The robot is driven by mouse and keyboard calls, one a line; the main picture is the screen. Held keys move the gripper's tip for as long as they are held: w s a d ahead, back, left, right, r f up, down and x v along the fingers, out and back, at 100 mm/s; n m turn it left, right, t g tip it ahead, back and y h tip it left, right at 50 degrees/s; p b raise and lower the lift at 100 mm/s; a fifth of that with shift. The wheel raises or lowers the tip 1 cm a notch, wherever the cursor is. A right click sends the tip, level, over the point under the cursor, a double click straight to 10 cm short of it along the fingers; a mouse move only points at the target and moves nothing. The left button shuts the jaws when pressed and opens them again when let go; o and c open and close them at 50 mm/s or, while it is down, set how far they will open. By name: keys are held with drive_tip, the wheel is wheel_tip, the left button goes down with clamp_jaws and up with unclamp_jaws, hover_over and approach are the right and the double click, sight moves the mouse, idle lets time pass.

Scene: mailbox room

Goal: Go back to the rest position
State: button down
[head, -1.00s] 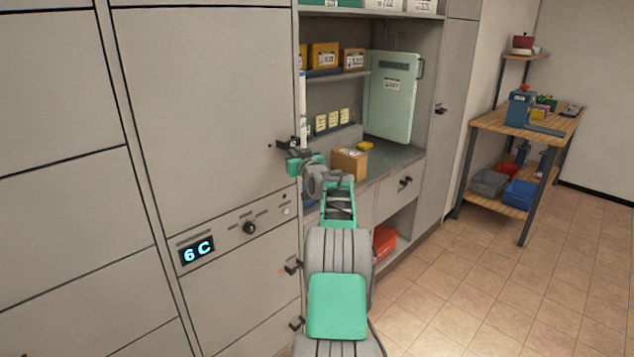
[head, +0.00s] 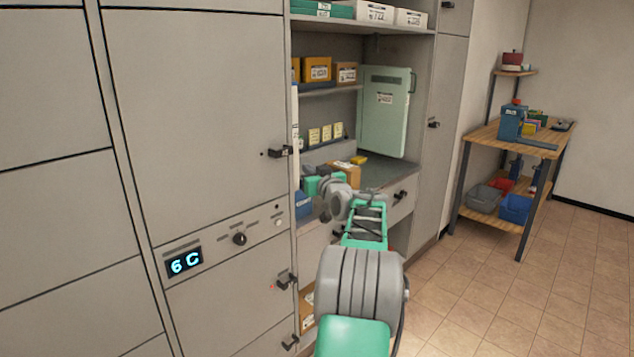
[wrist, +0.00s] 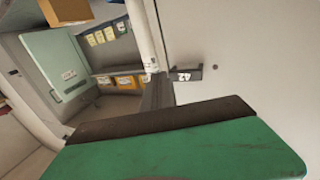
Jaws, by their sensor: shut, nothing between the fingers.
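My gripper (head: 309,171) is green with dark fingers and shows small at the end of my outstretched arm in the head view. It is in front of the cabinet bay, just right of the tall door's handle (head: 279,152) and apart from it. In the wrist view my gripper's dark fingers (wrist: 157,92) are together and hold nothing. That same handle shows in the wrist view (wrist: 185,74) close beside the fingers. My wrist hides part of the counter and a cardboard box (head: 346,173).
The tall grey door (head: 195,100) is closed, above a panel showing "6 C" (head: 184,262). The bay has shelves of boxes, a pale green panel (head: 386,112) and a counter (head: 395,173). A wooden workbench (head: 485,134) stands at right. Tiled floor (head: 500,300) between is clear.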

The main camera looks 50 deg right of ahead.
drive_tip(key=w+a+f+n+g+y+p, duration=0.1)
drive_tip(key=a+f+g+y+p, duration=0.15)
drive_tip(key=a, duration=1.35)
drive_tip(key=a+f+n+g+y+p, duration=0.1)
drive_tip(key=a+n+g+y+p, duration=0.15)
drive_tip(key=a, duration=1.35)
drive_tip(key=s+a+f+g+y+p, duration=0.1)
drive_tip(key=s+a+f+g, duration=0.15)
drive_tip(key=s+a, duration=0.45)
drive_tip(key=s+a+f+g+y+p, duration=0.25)
drive_tip(key=s+a, duration=0.25)
drive_tip(key=a, duration=0.5)
drive_tip(key=s+a+f+g, duration=0.1)
drive_tip(key=s+a+f, duration=0.1)
drive_tip(key=s, duration=0.4)
drive_tip(key=s+a+f+n+g, duration=0.1)
drive_tip(key=s+a+f+g, duration=0.1)
drive_tip(key=s, duration=0.5)
drive_tip(key=shift+s+a+f+h+p, duration=0.25)
drive_tip(key=shift+a+f+h+p, duration=0.15)
drive_tip(key=shift+a, duration=0.4)
drive_tip(key=shift+r+n, duration=0.1)
drive_tip(key=shift+n, duration=0.15)
